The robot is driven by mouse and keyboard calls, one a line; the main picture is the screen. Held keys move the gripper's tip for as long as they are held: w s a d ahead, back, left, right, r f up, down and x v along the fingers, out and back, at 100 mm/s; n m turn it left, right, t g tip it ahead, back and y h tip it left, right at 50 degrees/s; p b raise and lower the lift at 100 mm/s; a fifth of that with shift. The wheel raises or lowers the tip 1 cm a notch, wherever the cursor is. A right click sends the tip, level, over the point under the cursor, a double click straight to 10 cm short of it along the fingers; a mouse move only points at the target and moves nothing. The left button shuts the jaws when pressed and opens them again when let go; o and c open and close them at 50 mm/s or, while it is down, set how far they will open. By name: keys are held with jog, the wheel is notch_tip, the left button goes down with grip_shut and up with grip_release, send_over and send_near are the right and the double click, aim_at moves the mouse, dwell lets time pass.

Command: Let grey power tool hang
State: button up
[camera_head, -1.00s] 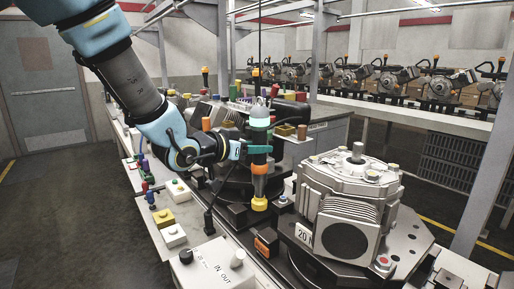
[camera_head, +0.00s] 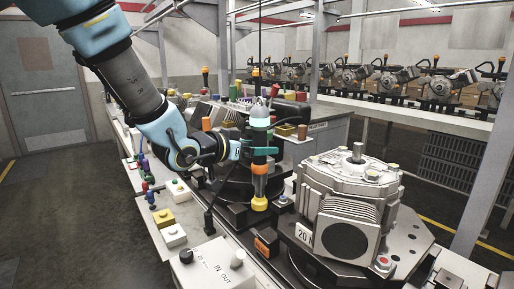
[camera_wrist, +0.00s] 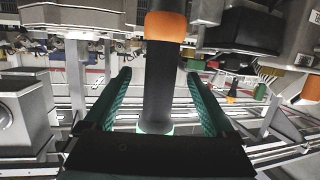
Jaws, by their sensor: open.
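The power tool (camera_head: 260,169) hangs upright from a thin cable in the head view. It has a pale grey and teal top, a dark body, an orange band and a yellow lower end. My gripper (camera_head: 262,152) is at its middle, below the teal top. In the wrist view, the tool's dark shaft (camera_wrist: 158,90) stands between the two green fingers of my gripper (camera_wrist: 159,75). The fingers are open, with a gap on both sides of the shaft. The yellow end is above the bench and fixture surface; whether it touches anything cannot be told.
A large grey gearbox casting (camera_head: 345,205) sits on a dark round fixture right of the tool. A control box (camera_head: 213,268) marked IN OUT is in front. Coloured button boxes (camera_head: 164,218) line the left edge. Several engines (camera_head: 440,85) stand on the line behind.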

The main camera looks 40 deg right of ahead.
jog(key=shift+f, duration=0.1)
jog(key=shift+a, duration=0.1)
jog(key=b+v, duration=0.1)
jog(key=v, duration=0.9)
jog(key=shift+a+b, duration=0.3)
jog(key=shift+b, duration=0.05)
jog(key=w+a+f+n+t+y, duration=0.2)
jog(key=w+a+f+n+y, duration=0.1)
jog(key=w+a, duration=0.3)
jog(key=w+a+f+n+t+y, duration=0.2)
jog(key=w+a+f+n+y, duration=0.15)
jog(key=a, duration=0.45)
jog(key=w+a+f+n+t+y, duration=0.1)
jog(key=w+a+f+n+y, duration=0.1)
jog(key=w+a+f+y, duration=0.45)
jog(key=s+a+f+n+g, duration=0.1)
jog(key=s+a+n+g, duration=0.1)
jog(key=s+a, duration=0.3)
jog(key=s+a+f+n+g+y, duration=0.1)
jog(key=s+a+f+n+g, duration=0.1)
jog(key=a, duration=1)
jog(key=s+n+g, duration=0.1)
jog(key=s+n, duration=0.1)
jog(key=s, duration=0.1)
jog(key=shift+s+a+f+y, duration=0.2)
jog(key=shift+s+y, duration=0.1)
jog(key=shift+s, duration=0.1)
